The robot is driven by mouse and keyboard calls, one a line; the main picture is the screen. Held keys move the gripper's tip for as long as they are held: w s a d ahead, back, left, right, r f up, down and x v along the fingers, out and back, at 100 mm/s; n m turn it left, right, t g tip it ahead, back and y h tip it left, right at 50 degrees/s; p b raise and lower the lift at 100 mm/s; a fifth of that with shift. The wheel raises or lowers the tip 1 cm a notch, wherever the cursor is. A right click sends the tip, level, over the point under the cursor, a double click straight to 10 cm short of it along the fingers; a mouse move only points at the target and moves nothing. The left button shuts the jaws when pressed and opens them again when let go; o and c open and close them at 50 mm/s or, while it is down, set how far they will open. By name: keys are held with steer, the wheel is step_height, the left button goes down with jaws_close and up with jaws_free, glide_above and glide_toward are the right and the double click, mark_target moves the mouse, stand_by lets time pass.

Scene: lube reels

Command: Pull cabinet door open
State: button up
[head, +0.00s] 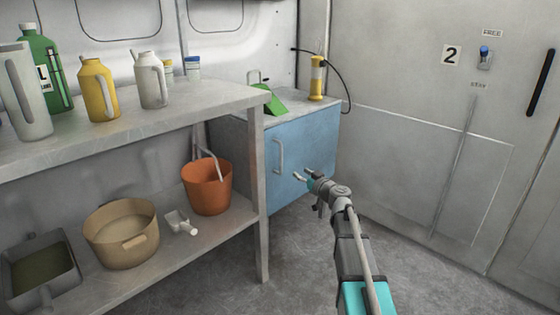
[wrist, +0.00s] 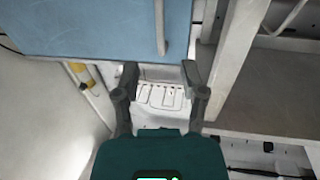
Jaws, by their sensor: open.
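The blue cabinet door (head: 308,150) stands shut on the low cabinet, at the middle of the head view. Its pale vertical bar handle (head: 279,157) is near the door's left edge. The door (wrist: 90,30) and handle (wrist: 161,28) also show at the top of the wrist view. My gripper (head: 305,176) is open and empty, in front of the door and right of the handle in the head view. In the wrist view my gripper (wrist: 162,82) has its fingers spread, with the handle's end beyond them, lined up with the gap. I see no contact with the handle.
A grey shelf unit (head: 262,205) stands left of the cabinet, its leg near the door's handle side. It holds bottles, an orange bucket (head: 207,187) and a tan tub (head: 121,232). A yellow pump bottle (head: 317,80) stands on the cabinet. Floor in front is clear.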

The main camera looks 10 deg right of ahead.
mark_target(281, 159)
steer(key=x, duration=1.3)
steer(key=shift+w+a, duration=0.1)
steer(key=shift+w, duration=0.15)
